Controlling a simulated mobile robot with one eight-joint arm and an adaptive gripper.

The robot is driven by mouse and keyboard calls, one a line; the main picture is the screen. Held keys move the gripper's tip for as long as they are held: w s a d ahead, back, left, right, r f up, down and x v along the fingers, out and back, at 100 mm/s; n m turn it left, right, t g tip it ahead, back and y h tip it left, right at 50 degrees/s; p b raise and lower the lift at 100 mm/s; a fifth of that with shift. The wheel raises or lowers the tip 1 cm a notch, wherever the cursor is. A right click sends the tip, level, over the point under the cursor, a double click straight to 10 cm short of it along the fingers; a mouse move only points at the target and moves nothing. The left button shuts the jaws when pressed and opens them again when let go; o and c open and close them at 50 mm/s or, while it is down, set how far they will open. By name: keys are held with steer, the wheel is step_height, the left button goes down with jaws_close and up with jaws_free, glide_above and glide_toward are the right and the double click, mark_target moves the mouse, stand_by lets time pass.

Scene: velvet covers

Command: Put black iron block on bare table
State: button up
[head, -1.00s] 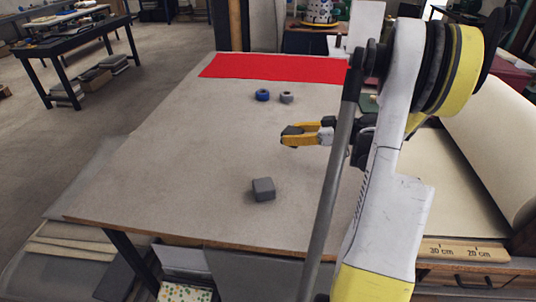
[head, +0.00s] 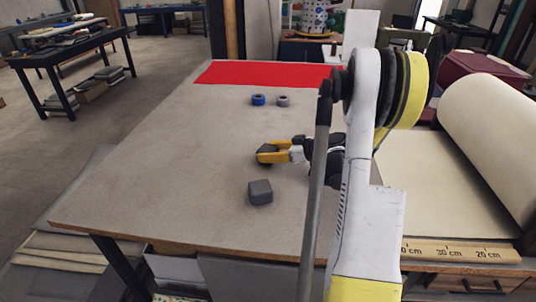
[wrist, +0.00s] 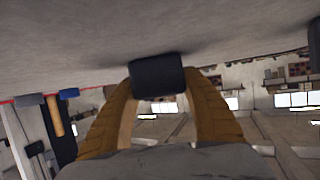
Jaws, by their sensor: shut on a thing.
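My gripper (head: 266,152) is shut on the black iron block (wrist: 158,77). In the wrist view the dark, rounded block sits between the two yellow fingertips, close against the grey table surface with a dark shadow beside it. I cannot tell whether it touches the table. In the head view the block is mostly hidden by the fingers. The gripper is over the middle of the table (head: 170,170), behind a dark grey block (head: 260,191) that stands on the bare top.
A blue ring-like piece (head: 258,100) and a grey one (head: 283,101) lie farther back. A red cloth (head: 265,73) covers the far end. A cream roll (head: 490,140) and a ruler (head: 460,252) are at right. The left of the table is clear.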

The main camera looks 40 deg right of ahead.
steer(key=o, duration=1)
steer(key=shift+f, duration=0.1)
steer(key=o, duration=0.4)
